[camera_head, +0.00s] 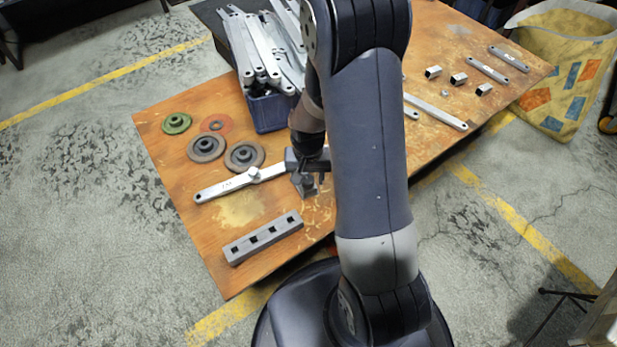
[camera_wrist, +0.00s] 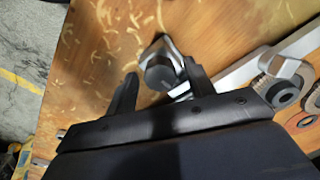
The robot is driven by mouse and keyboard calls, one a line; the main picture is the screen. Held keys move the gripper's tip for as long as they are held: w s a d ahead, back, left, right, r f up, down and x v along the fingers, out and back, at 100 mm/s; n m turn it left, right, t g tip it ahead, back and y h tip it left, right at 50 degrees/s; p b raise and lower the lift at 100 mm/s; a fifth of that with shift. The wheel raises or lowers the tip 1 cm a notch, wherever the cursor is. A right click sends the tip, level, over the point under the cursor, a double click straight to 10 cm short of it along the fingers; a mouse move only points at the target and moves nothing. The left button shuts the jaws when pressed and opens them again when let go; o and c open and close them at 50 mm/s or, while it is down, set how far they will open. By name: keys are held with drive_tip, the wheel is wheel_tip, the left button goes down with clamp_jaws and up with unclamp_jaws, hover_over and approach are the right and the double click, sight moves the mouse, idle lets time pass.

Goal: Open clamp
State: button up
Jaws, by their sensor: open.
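The clamp (camera_head: 306,188) is a small grey metal block on the wooden table, partly hidden by my arm in the head view. In the wrist view the clamp (camera_wrist: 160,68) shows a dark round knob on a grey body. My gripper (camera_head: 312,166) is at the clamp. In the wrist view my gripper (camera_wrist: 161,72) is open, with one finger on each side of the knob. I cannot tell whether the fingers touch it. A flat metal bracket (camera_head: 228,186) runs from the left towards the clamp; the exact contact is hidden.
A grey block with square holes (camera_head: 264,238) lies near the front edge. Several discs (camera_head: 206,147) lie at the left. A blue bin (camera_head: 270,112) of metal bars stands behind. Small square tubes (camera_head: 458,79) and bars lie at the right. A yellow bag (camera_head: 562,60) stands beyond the table.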

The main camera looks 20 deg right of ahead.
drive_tip(key=m, duration=0.4)
drive_tip(key=shift+m, duration=0.4)
drive_tip(key=c, duration=0.9)
